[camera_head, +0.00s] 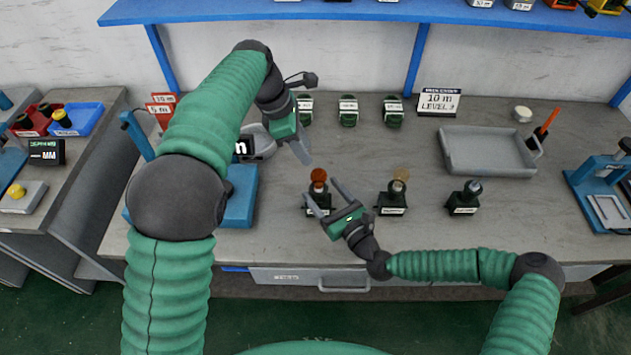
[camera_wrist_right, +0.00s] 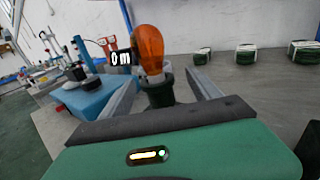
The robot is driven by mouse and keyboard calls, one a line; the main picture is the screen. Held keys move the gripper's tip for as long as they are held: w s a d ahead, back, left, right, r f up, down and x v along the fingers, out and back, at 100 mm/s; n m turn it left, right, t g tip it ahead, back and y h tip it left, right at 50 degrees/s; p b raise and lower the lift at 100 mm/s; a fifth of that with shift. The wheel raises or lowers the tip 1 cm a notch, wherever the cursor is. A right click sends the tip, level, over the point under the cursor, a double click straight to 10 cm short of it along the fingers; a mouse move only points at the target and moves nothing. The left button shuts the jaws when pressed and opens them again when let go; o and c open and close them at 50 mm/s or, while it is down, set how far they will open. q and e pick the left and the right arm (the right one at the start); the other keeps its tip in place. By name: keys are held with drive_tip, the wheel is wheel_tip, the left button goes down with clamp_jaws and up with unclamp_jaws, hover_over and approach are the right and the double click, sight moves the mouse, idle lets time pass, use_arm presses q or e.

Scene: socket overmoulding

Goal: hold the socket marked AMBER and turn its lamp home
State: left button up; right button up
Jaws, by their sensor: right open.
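An amber bulb-shaped lamp (camera_head: 318,175) stands upright in a dark green socket (camera_head: 316,208) with a pale label too small to read. My right gripper (camera_head: 326,194) is open, its fingers reaching to both sides of this socket. In the right wrist view the amber lamp (camera_wrist_right: 149,48) and the socket (camera_wrist_right: 158,94) stand between the spread fingers; I cannot tell whether they touch. My left gripper (camera_head: 303,156) hangs above and behind the lamp, apart from it, pointing down; its finger gap does not show clearly.
Two similar sockets, one with a pale lamp (camera_head: 398,181) and one with a blue-grey lamp (camera_head: 472,189), stand to the right. Several green labelled blocks (camera_head: 348,112) line the back. A grey tray (camera_head: 487,172) lies right; a blue fixture (camera_head: 240,195) stands left.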

sight(312, 181)
drive_tip(key=x, duration=0.5)
drive_tip(key=shift+s+a, duration=0.1)
drive_tip(key=shift+a, duration=0.15)
use_arm(q)
drive_tip(key=shift+a, duration=0.3)
use_arm(e)
drive_tip(key=shift+d, duration=0.1)
